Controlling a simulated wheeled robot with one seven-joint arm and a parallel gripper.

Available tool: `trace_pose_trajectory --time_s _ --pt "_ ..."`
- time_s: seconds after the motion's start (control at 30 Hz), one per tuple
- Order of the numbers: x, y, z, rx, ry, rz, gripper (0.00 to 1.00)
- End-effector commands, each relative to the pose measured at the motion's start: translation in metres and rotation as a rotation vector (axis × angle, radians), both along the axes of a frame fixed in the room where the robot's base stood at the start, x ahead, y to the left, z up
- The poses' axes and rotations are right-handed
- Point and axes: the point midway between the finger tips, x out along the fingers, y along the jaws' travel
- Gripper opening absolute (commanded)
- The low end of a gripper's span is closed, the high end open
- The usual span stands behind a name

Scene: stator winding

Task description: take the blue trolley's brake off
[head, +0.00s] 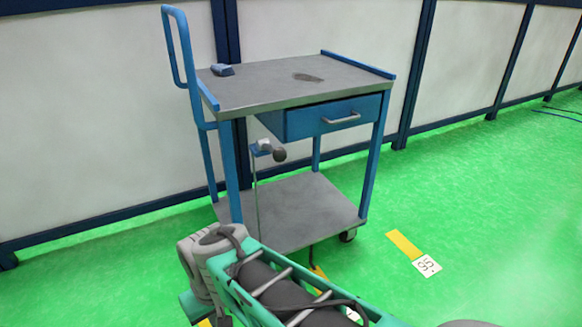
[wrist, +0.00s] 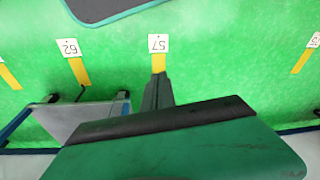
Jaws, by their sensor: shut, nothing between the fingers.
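The blue trolley (head: 300,100) stands upright by the wall in the head view, with a grey top, a drawer and a lower shelf. A thin upright rod with a pale bracket and a dark round knob (head: 279,155) rises at its near left side, probably the brake lever. Whether the brake is on cannot be told. Part of the trolley (wrist: 85,118) also shows at the lower left of the wrist view. My gripper (wrist: 157,90) is shut and empty in the wrist view, over green floor and apart from the trolley. Its fingertips cannot be made out in the head view.
My green arm fills the bottom middle of the head view, in front of the trolley's lower shelf. The drawer (head: 330,116) has a grey handle. Green floor is clear to the right, with a yellow strip (head: 403,244).

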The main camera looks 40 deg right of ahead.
Motion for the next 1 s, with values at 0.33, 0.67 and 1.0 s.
trace_pose_trajectory --time_s 0.33,0.67,1.0 --pt "0.03 -0.092 0.054 0.577 0.013 -1.008 0.0" --pt "0.008 -0.232 0.161 1.605 -0.253 -2.134 0.0" --pt "-0.024 -0.282 0.185 1.996 -0.401 -2.349 0.0"
